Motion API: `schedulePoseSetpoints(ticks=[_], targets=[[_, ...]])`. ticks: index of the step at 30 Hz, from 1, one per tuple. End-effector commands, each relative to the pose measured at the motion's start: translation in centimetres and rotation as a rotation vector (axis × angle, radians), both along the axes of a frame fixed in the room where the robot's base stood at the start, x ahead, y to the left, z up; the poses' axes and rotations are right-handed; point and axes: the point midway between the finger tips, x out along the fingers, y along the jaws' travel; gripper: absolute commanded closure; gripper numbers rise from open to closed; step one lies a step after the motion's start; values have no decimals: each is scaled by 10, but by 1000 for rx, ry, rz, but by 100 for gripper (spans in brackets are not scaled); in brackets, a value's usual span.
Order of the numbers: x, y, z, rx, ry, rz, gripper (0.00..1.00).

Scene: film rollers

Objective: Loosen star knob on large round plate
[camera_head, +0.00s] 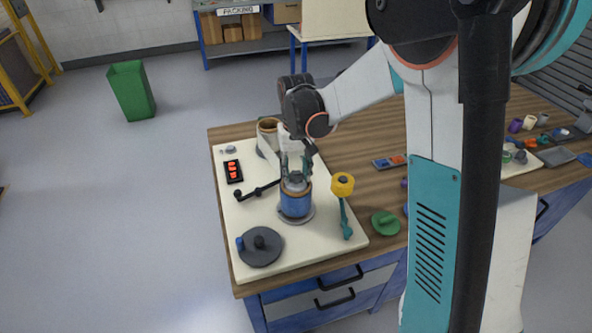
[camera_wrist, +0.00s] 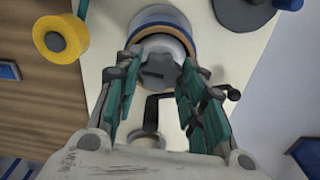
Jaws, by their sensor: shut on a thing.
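My gripper (camera_head: 295,171) points down over a blue roller (camera_head: 295,204) that stands upright on a grey round base (camera_head: 297,219). In the wrist view, my gripper's teal fingers (camera_wrist: 159,68) close around a grey lobed knob (camera_wrist: 154,74) at the top of the blue roller (camera_wrist: 160,17). The fingers partly hide the knob's sides. A large dark grey round plate (camera_head: 260,255) with a dark knob (camera_head: 259,242) and a blue peg (camera_head: 240,243) lies apart from my gripper at the front left. Part of this plate (camera_wrist: 240,17) shows in the wrist view.
A black crank (camera_head: 258,190) and a dark tray with red items (camera_head: 233,171) are left. A tan roll (camera_head: 268,133) stands behind. A green disc (camera_head: 385,223) lies right of the cream board (camera_head: 330,252).

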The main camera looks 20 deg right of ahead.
Motion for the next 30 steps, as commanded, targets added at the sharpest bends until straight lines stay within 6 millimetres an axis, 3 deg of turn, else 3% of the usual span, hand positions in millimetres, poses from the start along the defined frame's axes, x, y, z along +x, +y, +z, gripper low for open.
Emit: schedulePoseSetpoints(ticks=[11,26,27,29,30], targets=[[0,0,0,0,0,137,87],[0,0,0,0,-1,152,87],[0,0,0,0,-1,152,54],[0,0,0,0,-1,152,43],[0,0,0,0,0,152,43]])
